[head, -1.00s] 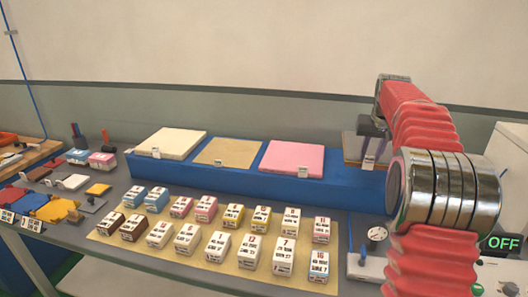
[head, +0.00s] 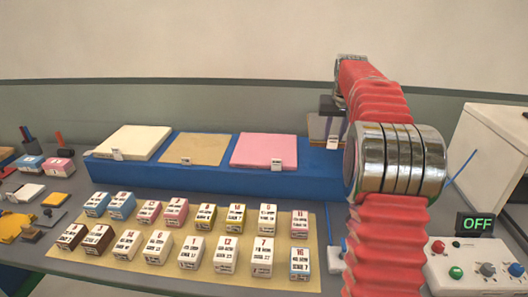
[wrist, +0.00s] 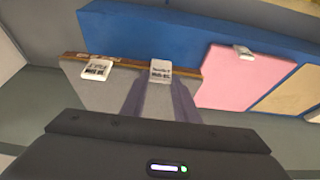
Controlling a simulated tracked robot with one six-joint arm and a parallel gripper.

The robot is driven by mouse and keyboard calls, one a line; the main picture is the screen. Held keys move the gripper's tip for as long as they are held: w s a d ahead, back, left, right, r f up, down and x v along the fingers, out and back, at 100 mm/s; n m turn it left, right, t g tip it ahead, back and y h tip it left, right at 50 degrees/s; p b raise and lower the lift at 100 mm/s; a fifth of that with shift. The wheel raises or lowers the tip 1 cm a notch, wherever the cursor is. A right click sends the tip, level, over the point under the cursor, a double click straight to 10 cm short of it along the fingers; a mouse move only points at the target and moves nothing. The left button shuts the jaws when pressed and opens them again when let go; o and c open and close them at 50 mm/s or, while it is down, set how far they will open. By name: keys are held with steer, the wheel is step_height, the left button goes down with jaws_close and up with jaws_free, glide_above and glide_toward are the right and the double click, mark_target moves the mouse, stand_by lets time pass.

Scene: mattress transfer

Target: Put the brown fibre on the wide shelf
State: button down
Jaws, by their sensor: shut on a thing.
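My gripper (head: 331,122) is at the right end of the long blue shelf (head: 215,178), partly hidden by my arm in the head view. In the wrist view its dark fingers (wrist: 166,88) are closed at a white label (wrist: 160,70) on a grey slab (wrist: 105,90) with a brown front edge (wrist: 130,66). I cannot tell whether the slab touches the shelf. A tan-brown slab (head: 192,148) lies on the shelf, between a cream slab (head: 132,142) and a pink slab (head: 264,150). The pink slab also shows in the wrist view (wrist: 235,80).
Several small labelled boxes (head: 194,250) stand in rows on a tan mat (head: 110,265) in front of the shelf. A control box with an OFF sign (head: 477,224) and a white cabinet (head: 490,150) stand at the right. Another white label (wrist: 95,70) sits beside the gripped one.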

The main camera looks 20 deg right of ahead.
step_height(320, 180, down, 6)
stand_by(0.5)
steer(key=shift+f, duration=0.15)
steer(key=shift+f, duration=1.9)
steer(key=c, duration=1.4)
jaws_free()
steer(key=shift+r, duration=0.15)
steer(key=v, duration=1.2)
